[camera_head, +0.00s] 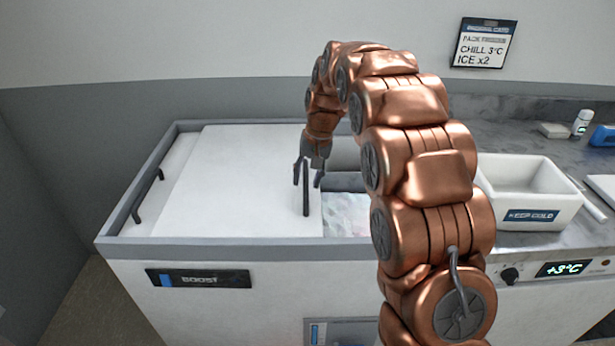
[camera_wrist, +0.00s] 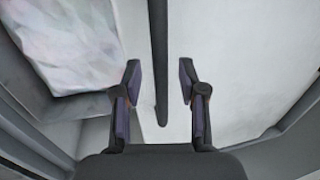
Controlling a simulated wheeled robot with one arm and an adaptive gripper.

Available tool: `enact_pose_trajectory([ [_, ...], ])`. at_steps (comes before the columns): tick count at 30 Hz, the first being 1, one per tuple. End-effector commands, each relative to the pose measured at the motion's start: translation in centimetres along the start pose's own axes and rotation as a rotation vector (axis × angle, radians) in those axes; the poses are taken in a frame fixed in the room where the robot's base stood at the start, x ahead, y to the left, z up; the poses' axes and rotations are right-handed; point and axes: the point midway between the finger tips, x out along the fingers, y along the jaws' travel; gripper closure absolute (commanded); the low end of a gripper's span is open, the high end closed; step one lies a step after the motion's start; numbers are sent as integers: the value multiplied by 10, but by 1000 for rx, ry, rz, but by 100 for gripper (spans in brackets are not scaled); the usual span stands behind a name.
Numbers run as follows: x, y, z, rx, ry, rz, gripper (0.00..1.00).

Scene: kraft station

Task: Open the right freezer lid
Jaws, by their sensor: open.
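The chest freezer (camera_head: 262,241) has a white sliding lid (camera_head: 235,180) over its left and middle part. A dark upright handle bar (camera_head: 306,198) stands at this lid's right edge. Right of that edge the freezer is uncovered, and a pale, mottled pack (camera_head: 346,215) shows inside; it also fills the upper left of the wrist view (camera_wrist: 70,45). My gripper (camera_head: 308,173) is above the handle. In the wrist view my gripper (camera_wrist: 163,85) is open, with the handle bar (camera_wrist: 158,60) between its fingers and a gap on both sides. My arm hides the opening's right part.
A second dark handle (camera_head: 148,195) is at the freezer's left end. A white "KEEP COLD" box (camera_head: 530,190) stands on the grey counter to the right, with a small white bottle (camera_head: 582,122) and a blue item (camera_head: 603,136) behind it. A grey rim surrounds the freezer top.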

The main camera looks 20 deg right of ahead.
Motion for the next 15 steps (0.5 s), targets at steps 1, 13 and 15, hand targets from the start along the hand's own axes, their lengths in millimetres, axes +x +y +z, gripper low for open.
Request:
enact_pose_trajectory([
  [1,0,0,0,0,0,0,59],
  [13,-25,0,0,-1,1,0,59],
  [15,-38,0,-1,-1,4,-1,59],
])
